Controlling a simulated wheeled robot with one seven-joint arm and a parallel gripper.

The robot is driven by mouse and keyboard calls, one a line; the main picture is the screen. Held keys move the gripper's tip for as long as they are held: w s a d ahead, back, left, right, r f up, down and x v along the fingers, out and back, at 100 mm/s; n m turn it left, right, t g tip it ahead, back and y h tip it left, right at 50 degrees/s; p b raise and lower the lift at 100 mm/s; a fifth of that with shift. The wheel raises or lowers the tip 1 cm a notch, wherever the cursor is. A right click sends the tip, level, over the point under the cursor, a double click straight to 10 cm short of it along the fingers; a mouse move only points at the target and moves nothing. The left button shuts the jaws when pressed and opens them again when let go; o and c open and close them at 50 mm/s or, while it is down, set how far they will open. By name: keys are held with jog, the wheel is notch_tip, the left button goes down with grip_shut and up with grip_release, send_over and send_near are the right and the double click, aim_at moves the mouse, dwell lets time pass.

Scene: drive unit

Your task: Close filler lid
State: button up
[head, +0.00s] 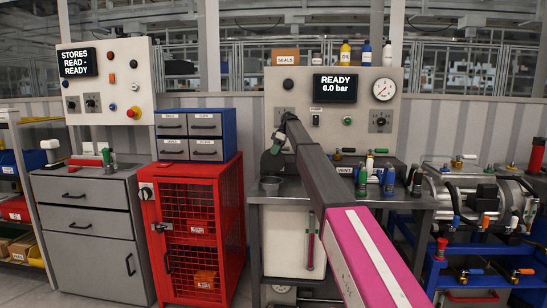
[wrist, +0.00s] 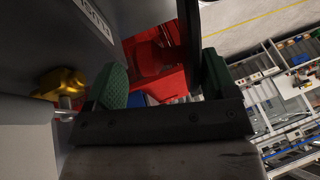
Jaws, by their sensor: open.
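A dark round plate (head: 268,163), which looks like the filler lid, stands raised behind a short grey cylindrical neck (head: 270,184) at the left end of the bench. My gripper (head: 279,137) is just above and beside the plate, in front of the panel; my arm hides part of this area. In the wrist view my gripper (wrist: 162,82) shows two green finger pads, apart. A thin dark plate edge (wrist: 189,45) runs down close to the right pad. I cannot tell whether they touch, or whether this is the lid.
A gauge panel (head: 388,91) reading READY 0.0 bar stands behind the bench. A red mesh cabinet (head: 198,225) is at the left. In the wrist view a yellow fitting (wrist: 60,84) is near the left pad.

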jog(key=shift+x, duration=1.25)
jog(key=c, duration=1.1)
